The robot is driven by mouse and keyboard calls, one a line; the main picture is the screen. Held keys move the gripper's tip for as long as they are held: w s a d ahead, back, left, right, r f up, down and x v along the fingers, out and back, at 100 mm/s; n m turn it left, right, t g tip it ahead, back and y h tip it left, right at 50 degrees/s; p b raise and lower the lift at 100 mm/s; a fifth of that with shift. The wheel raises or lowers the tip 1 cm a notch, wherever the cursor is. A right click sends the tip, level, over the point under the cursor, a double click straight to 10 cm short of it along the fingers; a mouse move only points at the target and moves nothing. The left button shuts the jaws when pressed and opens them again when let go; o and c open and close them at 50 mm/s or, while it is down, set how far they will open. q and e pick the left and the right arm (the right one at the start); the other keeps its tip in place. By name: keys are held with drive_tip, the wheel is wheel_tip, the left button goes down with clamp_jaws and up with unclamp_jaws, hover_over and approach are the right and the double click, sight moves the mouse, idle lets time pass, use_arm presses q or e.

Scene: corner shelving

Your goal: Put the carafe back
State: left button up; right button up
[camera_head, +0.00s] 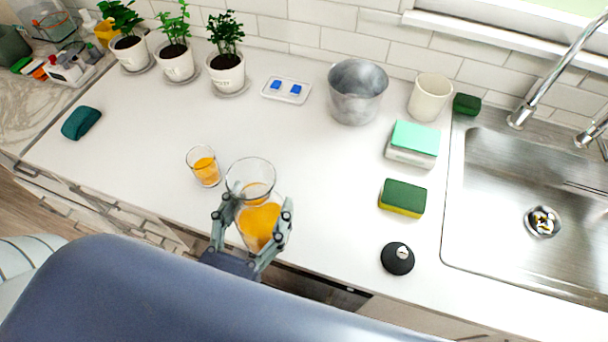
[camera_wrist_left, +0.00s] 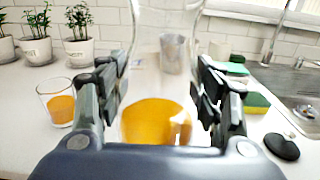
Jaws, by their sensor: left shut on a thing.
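The glass carafe (camera_head: 258,219) with orange juice in it is near the front edge of the white counter. My left gripper (camera_head: 252,218) is shut on the carafe, with one finger on each side. The carafe also shows in the left wrist view (camera_wrist_left: 158,110), upright between the fingers (camera_wrist_left: 164,95). I cannot tell whether its base touches the counter. A small glass with orange juice (camera_head: 206,168) stands just left of the carafe, apart from it; it also shows in the left wrist view (camera_wrist_left: 59,104). My right gripper is not in view.
Potted plants (camera_head: 226,72) line the back left. A metal bucket (camera_head: 357,92), a cream cup (camera_head: 430,97), sponges (camera_head: 403,198) and a black round lid-like object (camera_head: 397,258) stand to the right, before the sink (camera_head: 500,180). The middle of the counter (camera_head: 310,160) is clear.

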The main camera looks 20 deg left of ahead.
use_arm(q)
drive_tip(key=w+d+f, duration=0.1)
drive_tip(key=w+f, duration=0.1)
drive_tip(key=w, duration=0.3)
drive_tip(key=w+d+f+p, duration=0.1)
drive_tip(key=w+d+f, duration=0.1)
drive_tip(key=w, duration=0.4)
drive_tip(key=shift+d+f, duration=0.15)
drive_tip(key=shift+d, duration=0.1)
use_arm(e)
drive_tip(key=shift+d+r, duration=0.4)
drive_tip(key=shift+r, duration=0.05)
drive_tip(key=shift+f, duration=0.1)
use_arm(q)
drive_tip(key=o, duration=1.9)
drive_tip(key=shift+s+f, duration=0.1)
drive_tip(key=shift+f, duration=0.1)
drive_tip(key=shift+c, duration=0.2)
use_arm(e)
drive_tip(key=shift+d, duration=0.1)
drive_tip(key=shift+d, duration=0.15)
